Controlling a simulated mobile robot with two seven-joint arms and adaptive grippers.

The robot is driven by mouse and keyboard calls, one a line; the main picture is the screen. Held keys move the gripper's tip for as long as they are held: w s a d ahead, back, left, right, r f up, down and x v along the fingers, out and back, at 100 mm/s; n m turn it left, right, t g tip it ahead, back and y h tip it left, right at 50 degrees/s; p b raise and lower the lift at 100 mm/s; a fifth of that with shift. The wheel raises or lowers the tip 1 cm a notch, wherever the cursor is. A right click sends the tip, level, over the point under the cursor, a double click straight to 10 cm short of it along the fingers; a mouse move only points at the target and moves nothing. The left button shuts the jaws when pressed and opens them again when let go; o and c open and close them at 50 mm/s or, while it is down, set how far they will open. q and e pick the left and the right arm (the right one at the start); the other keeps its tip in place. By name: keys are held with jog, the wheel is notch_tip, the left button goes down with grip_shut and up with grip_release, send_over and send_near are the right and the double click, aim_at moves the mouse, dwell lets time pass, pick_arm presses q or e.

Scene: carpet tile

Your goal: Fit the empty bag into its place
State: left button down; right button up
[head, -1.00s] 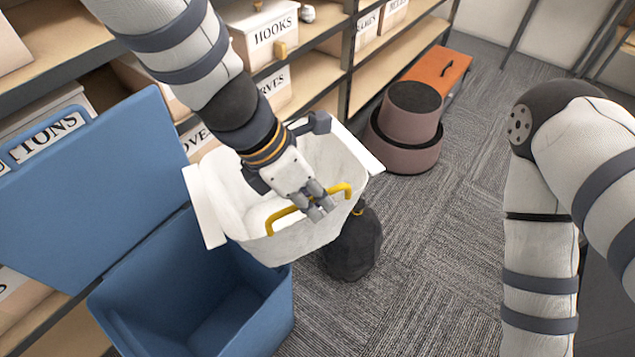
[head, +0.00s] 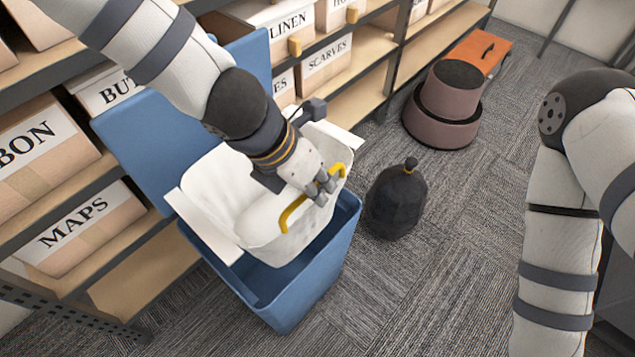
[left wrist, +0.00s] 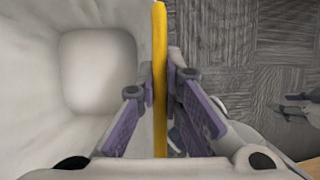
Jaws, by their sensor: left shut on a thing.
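The empty white bag (head: 250,212) has wide flaps at its rim and a yellow handle (head: 291,212). My left gripper (head: 325,188) is shut on the yellow handle, which also shows between the fingers in the left wrist view (left wrist: 160,70). The bin's blue lid (head: 150,145) stands open at the back. In the left wrist view the bag's inside (left wrist: 98,70) looks empty.
A tied black bag (head: 397,203) stands on the carpet right of the bin. Shelves with labelled boxes (head: 65,225) run behind the bin. A round mauve two-tier object (head: 443,110) and an orange case (head: 480,52) lie farther back. Carpet in front is clear.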

pick_arm(q)
jog(key=shift+d, duration=0.1)
jog(key=shift+y, duration=0.4)
jog(key=shift+f+t, duration=0.2)
jog(key=shift+t, duration=0.2)
jog(key=shift+f, duration=1)
jog(key=shift+w+a+r, duration=0.1)
jog(key=shift+a+r, duration=0.05)
jog(key=shift+a, duration=0.05)
jog(key=shift+w+a, duration=0.1)
jog(key=shift+a, duration=0.05)
